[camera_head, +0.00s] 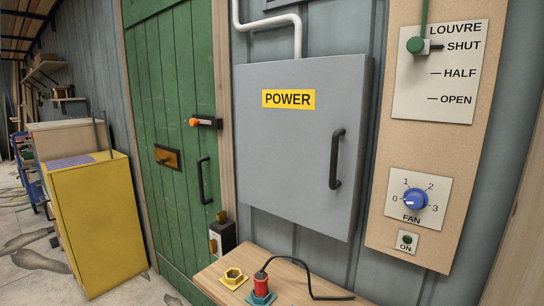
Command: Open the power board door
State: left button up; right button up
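The power board is a grey wall box with a flat grey door (290,150) and a yellow label (288,99) reading POWER. The door looks shut against the box. A black vertical bar handle (336,158) sits on the right part of the door. A white conduit runs up from the top of the box. Neither of my grippers is in the head view.
A control panel (380,205) is right of the box. A green door (175,110) and yellow cabinet (98,220) stand left.

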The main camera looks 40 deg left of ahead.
aim_at(298, 121)
jog(key=u, duration=1.1)
jog(key=z, duration=0.1)
